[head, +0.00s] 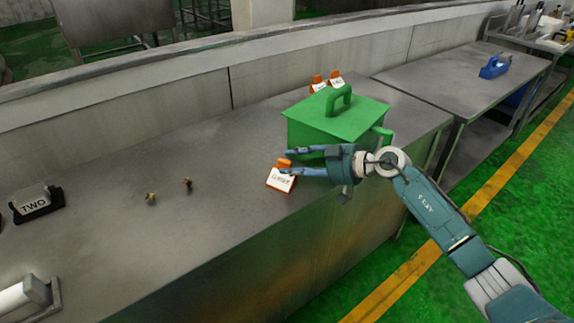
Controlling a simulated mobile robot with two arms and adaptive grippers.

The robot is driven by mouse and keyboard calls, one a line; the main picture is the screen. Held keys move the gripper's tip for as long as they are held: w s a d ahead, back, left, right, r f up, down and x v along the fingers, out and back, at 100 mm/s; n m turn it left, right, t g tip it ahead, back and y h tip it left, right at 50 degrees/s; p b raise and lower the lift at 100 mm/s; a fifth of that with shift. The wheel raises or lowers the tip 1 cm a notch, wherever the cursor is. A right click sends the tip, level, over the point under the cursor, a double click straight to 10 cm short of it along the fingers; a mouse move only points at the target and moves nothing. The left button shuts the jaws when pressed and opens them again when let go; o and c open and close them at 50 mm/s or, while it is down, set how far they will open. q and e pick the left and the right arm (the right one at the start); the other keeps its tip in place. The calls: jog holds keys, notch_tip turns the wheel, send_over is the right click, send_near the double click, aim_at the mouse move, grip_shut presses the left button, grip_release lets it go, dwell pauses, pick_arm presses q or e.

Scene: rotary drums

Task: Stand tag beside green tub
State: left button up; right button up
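The green tub (318,133), with a flat lid and an arched handle, stands near the far right end of the metal counter. A tag (281,181) with a white lettered face and an orange top is on the counter just in front of the tub, at its left. My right gripper (284,160) reaches in from the right in front of the tub. Its two fingers are spread apart, with the tag's orange top around the gap at their tips. I cannot tell whether they touch it. My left gripper is not in view.
Two similar orange-topped tags (319,86) (336,80) stand behind the tub. A black holder with a "TWO" plate (35,204) and two small brown pieces (151,198) (187,184) sit at the left. A second table (450,80) holds a blue carrier (495,67).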

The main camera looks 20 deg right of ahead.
jog(key=v, duration=0.9)
jog(key=shift+s, duration=0.1)
